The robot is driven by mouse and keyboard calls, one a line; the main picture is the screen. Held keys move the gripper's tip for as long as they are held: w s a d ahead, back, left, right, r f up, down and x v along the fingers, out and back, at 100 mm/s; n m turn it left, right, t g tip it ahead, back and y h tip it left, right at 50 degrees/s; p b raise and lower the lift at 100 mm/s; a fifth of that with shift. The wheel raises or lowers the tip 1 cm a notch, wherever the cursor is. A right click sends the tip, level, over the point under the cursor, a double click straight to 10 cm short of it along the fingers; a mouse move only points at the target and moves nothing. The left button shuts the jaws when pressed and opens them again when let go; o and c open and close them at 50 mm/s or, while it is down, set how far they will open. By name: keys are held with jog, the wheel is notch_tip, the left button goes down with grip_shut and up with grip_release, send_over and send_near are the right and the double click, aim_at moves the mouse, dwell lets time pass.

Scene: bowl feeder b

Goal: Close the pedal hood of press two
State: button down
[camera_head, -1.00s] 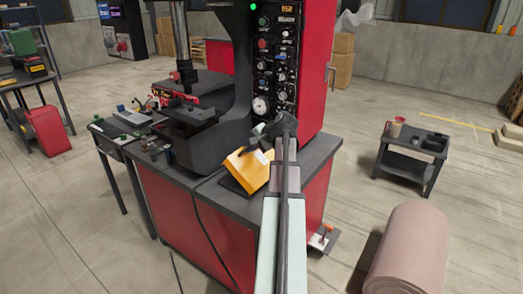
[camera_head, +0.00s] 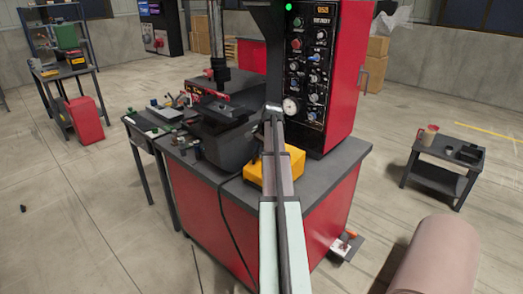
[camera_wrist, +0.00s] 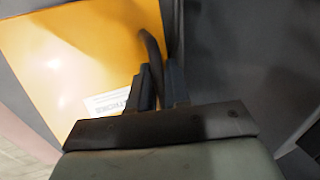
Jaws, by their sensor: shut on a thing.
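The yellow pedal hood (camera_head: 258,170) sits on the dark top of the red press base, partly hidden behind my arm. It looks like a low box lying about level on the top. In the wrist view the hood's yellow face (camera_wrist: 75,55) fills the upper left, with a white label near my gripper. My gripper (camera_wrist: 160,75) is shut on the hood's dark curved handle (camera_wrist: 152,45), which rises between the fingers. In the head view my arm hides the gripper and the handle. Whether the hood's lower edge meets the top all round cannot be seen.
The press's control panel (camera_head: 310,75) stands right behind the hood. A dark press bed (camera_head: 228,135) is to its left. A side table (camera_head: 150,125) with small parts adjoins the base. A low cart (camera_head: 440,165) and a pink roll (camera_head: 440,255) stand on the right.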

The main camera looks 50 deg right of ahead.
jog(key=shift+w+f, duration=0.1)
jog(key=shift+f, duration=0.15)
jog(key=c, duration=1.4)
grip_release()
jog(key=shift+c, duration=0.2)
jog(key=shift+r, duration=0.1)
jog(key=v, duration=1.3)
jog(key=shift+r, duration=0.35)
